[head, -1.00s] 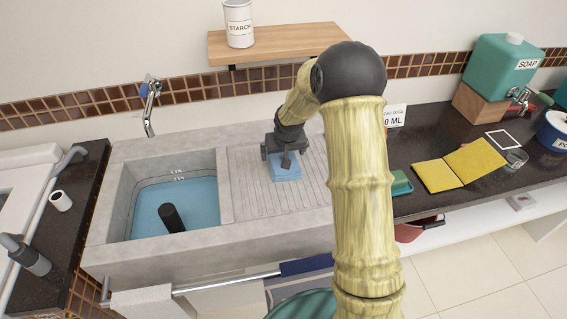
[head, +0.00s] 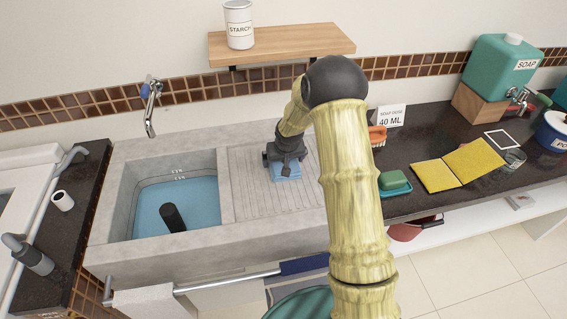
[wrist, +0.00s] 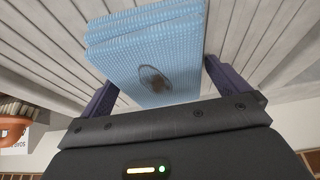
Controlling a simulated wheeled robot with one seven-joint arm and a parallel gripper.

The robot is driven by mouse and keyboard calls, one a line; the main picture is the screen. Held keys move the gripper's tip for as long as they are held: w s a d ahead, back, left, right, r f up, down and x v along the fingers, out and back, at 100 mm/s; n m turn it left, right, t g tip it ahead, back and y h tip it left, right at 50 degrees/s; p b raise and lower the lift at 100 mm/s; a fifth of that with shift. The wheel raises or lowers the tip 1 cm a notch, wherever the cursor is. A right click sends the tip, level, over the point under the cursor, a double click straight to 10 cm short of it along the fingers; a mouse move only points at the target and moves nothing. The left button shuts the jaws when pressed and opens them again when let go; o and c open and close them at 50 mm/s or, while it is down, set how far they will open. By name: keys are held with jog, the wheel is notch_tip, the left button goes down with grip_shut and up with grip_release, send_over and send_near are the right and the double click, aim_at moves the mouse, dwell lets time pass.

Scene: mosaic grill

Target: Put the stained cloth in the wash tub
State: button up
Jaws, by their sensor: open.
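The stained cloth (head: 287,174) is a folded blue cloth lying on the ribbed drainboard (head: 245,190) right of the basin. In the wrist view the cloth (wrist: 130,50) shows a dark brown stain near its edge. My gripper (head: 286,164) is over the cloth, pointing down, with its jaws open. One finger is on each side of the cloth in the wrist view; whether they touch it I cannot tell.
A wooden shelf (head: 285,43) with a starch can (head: 239,25) hangs above the drainboard. A tap (head: 150,105) stands behind the tub.

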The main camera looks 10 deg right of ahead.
jog(key=shift+c, duration=0.4)
jog(key=c, duration=0.8)
notch_tip(320, 180, up, 10)
jog(key=shift+b, duration=0.4)
